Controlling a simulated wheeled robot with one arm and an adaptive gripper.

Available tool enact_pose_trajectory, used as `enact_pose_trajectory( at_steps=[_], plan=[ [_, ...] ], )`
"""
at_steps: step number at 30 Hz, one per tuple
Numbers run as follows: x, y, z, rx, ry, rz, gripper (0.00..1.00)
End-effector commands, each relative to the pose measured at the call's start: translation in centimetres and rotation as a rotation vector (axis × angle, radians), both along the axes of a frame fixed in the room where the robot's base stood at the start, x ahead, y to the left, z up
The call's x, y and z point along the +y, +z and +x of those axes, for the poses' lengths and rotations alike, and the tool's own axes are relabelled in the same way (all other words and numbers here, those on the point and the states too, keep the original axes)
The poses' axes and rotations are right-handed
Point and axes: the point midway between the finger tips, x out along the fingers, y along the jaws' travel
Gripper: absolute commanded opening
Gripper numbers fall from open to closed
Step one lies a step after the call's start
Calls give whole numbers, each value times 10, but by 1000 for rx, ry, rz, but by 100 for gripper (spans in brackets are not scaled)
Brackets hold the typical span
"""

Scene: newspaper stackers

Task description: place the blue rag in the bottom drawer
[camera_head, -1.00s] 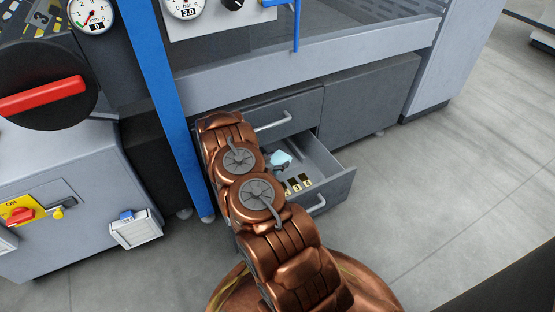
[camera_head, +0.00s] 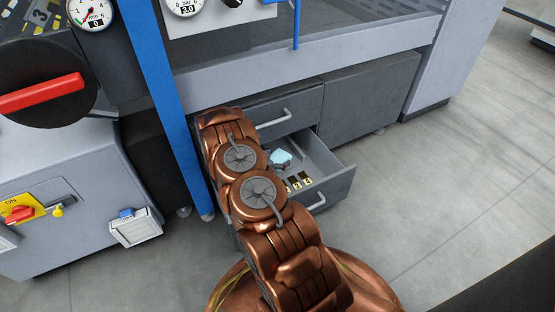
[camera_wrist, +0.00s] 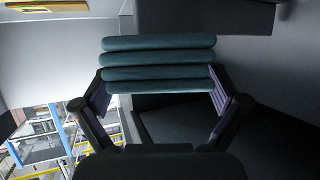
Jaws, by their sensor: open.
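The open bottom drawer (camera_head: 338,182) is pulled out below a shut drawer. A light blue rag (camera_head: 280,158) shows at the drawer's inner left, next to my arm. In the wrist view the rag (camera_wrist: 158,59) looks like a dark teal stack of folded rolls. My gripper (camera_wrist: 158,90) is open, with one finger at each side of the rag. I cannot tell whether the fingers touch it, or whether the rag rests on the drawer floor. In the head view my arm hides most of the gripper.
Several numbered dark pieces (camera_head: 298,182) lie in the drawer near its front. The shut upper drawer (camera_head: 283,113) is just above. A blue post (camera_head: 165,110) stands close left of my arm. The floor (camera_head: 430,190) to the right is clear.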

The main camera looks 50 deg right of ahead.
Motion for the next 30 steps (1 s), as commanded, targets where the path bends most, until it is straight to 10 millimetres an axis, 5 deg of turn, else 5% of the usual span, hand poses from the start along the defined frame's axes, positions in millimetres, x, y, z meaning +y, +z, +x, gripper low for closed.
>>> enact_pose_trajectory(
  at_steps=[30],
  plan=[
    [108,50,-6,0,1,0,97]
  ],
)
